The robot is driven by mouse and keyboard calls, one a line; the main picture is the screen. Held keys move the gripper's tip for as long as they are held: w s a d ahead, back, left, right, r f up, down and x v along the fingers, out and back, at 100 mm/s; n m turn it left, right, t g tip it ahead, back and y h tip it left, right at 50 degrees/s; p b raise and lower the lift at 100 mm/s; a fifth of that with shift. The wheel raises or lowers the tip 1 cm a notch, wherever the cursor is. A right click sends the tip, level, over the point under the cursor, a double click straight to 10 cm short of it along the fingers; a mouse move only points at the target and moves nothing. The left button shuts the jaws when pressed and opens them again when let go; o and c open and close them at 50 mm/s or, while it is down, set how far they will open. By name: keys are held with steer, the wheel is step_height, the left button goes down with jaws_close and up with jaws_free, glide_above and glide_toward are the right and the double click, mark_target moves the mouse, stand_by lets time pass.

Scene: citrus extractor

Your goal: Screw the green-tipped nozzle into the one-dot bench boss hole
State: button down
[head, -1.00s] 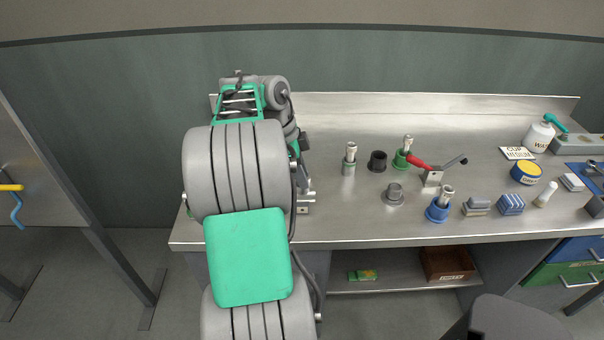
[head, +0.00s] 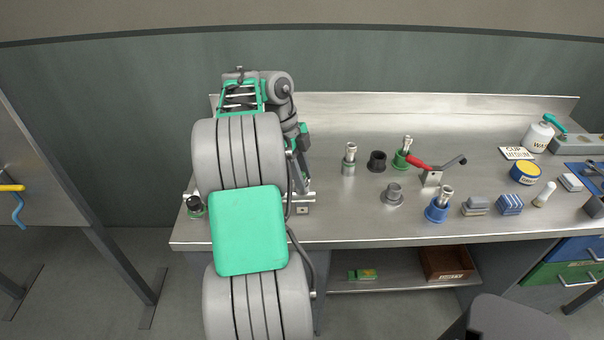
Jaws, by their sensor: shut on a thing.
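I cannot pick out the green-tipped nozzle for sure. A silver nozzle-like piece stands upright in a green collar (head: 400,161), another in a blue collar (head: 436,214), and another in a grey collar (head: 348,169). A short black cylinder (head: 377,161) and a short grey cylinder (head: 394,194) stand between them. Dot marks are too small to read, so I cannot tell the one-dot boss hole. A black-topped piece with a green base (head: 195,206) shows left of my arm.

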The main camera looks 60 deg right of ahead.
steer(key=shift+f+m+y+p, duration=0.15)
steer(key=shift+m+y, duration=0.25)
steer(key=shift+m, duration=0.95)
steer(key=shift+f+m+y+p, duration=0.1)
steer(key=shift+m+y+p, duration=0.25)
steer(key=shift+m, duration=1)
steer(key=c, duration=1.3)
jaws_free()
steer(key=shift+a, duration=0.1)
steer(key=shift+c, duration=0.2)
